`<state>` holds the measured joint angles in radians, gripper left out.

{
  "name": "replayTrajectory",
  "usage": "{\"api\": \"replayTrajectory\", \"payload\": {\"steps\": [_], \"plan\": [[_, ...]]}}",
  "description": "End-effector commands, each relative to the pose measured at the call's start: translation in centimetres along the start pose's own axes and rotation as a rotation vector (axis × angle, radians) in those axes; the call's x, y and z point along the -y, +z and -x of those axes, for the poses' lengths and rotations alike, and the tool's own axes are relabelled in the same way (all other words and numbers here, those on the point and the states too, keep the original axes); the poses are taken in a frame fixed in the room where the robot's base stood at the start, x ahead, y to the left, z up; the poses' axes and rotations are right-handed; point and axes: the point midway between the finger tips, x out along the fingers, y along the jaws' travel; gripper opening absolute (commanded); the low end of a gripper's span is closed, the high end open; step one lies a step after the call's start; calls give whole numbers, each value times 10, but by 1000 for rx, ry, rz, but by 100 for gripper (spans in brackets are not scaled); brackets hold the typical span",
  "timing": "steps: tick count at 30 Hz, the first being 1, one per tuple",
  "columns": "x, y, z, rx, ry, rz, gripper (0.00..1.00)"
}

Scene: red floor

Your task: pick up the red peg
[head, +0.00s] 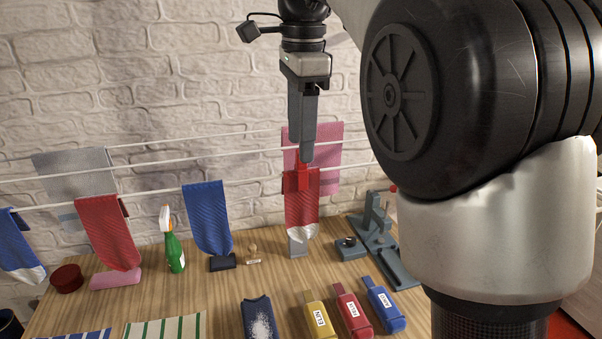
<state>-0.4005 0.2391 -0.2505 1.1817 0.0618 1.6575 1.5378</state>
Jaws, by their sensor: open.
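The red peg (302,177) sits at the top of a red sock (303,212) with a pale toe, which hangs from a white line of the drying rack. My gripper (306,157) points down right above the peg, its fingertips at or close to the peg's upper end. I see the fingers nearly edge-on, so the gap between them is hidden. The gripper is open. I cannot tell whether the fingers stand around the peg or just above it.
A pink cloth (328,145) hangs behind my gripper. Blue (208,215) and red (108,232) socks hang to the left. The wooden table (210,290) below holds a green spray bottle (174,252), labelled yellow, red and blue blocks, and a grey stand (376,225).

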Motion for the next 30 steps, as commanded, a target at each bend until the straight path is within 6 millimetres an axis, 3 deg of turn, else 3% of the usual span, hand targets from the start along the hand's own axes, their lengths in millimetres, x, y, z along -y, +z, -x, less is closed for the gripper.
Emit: {"api": "replayTrajectory", "payload": {"steps": [8, 18, 26, 30], "plan": [[-1, 0, -23, 0, 2, 1, 50], [-1, 0, -70, 0, 2, 1, 50], [0, 0, -73, 0, -1, 1, 50], [0, 0, -72, 0, -1, 1, 30]]}}
